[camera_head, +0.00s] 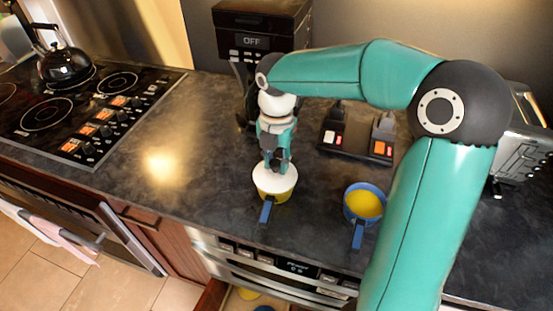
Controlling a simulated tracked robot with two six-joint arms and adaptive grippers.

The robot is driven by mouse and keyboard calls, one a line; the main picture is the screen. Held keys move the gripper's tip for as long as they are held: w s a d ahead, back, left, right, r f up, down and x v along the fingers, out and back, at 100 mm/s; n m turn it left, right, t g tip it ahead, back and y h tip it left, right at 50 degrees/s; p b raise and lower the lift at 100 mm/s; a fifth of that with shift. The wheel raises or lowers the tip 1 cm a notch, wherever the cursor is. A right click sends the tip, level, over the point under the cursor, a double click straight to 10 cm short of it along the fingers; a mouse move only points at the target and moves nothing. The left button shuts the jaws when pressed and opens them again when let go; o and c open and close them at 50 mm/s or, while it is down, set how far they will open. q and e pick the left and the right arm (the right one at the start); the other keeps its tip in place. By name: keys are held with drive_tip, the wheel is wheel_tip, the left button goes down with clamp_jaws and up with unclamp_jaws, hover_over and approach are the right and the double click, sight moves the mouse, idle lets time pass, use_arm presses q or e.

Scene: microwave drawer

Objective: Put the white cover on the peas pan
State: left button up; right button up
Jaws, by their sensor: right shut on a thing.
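The white cover (284,183) lies level over the rim of a pan (277,197) with yellow sides and a blue handle pointing to the front. I cannot tell whether it rests on the rim or hangs just above it. The cover hides what is in this pan, so peas do not show. My right gripper (275,167) points straight down and is shut on the top of the cover. A second pan (365,204), blue with yellow inside, stands uncovered to the right. My left gripper is out of view.
A black coffee machine (262,22) and a dark device with lit switches (352,140) stand behind. A black stove (83,107) with a kettle (65,66) is at the left, a toaster (526,150) at the right. An open drawer (212,297) shows below the oven front (270,268).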

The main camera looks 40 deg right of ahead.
drive_tip(key=shift+f, duration=0.35)
idle(1.2)
drive_tip(key=o, duration=1)
drive_tip(key=shift+o, duration=0.4)
drive_tip(key=o, duration=0.4)
drive_tip(key=shift+r+p, duration=3)
drive_tip(key=shift+r, duration=0.55)
